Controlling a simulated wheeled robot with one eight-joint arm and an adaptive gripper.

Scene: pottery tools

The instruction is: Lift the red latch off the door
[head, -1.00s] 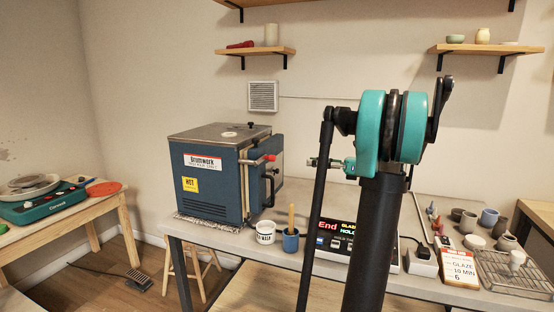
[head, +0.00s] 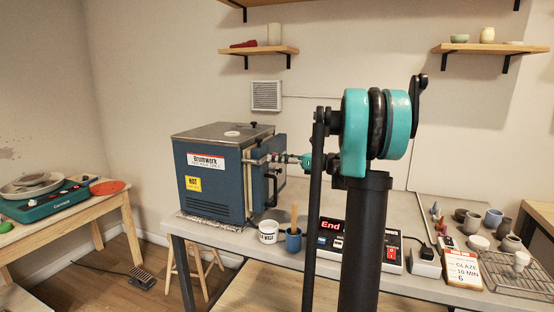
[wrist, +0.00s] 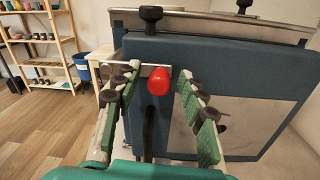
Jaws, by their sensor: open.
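The blue kiln (head: 212,180) stands on the grey bench, and its door side also shows in the wrist view (wrist: 225,65). The red latch knob (wrist: 158,81) sits at the end of a metal bar (wrist: 122,70) across the door edge. My gripper (wrist: 180,105) is open, with one green-padded finger on each side of the red knob and a visible gap to each. In the head view my gripper (head: 290,158) reaches the kiln's latch side and hides the red knob. A black door handle (head: 270,188) hangs below the latch.
A white cup (head: 268,232) and a blue cup (head: 292,241) with a wooden tool stand on the bench near the kiln. A controller with a red display (head: 345,240) is to their right. Small pots and a wire rack (head: 520,272) are farther right.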

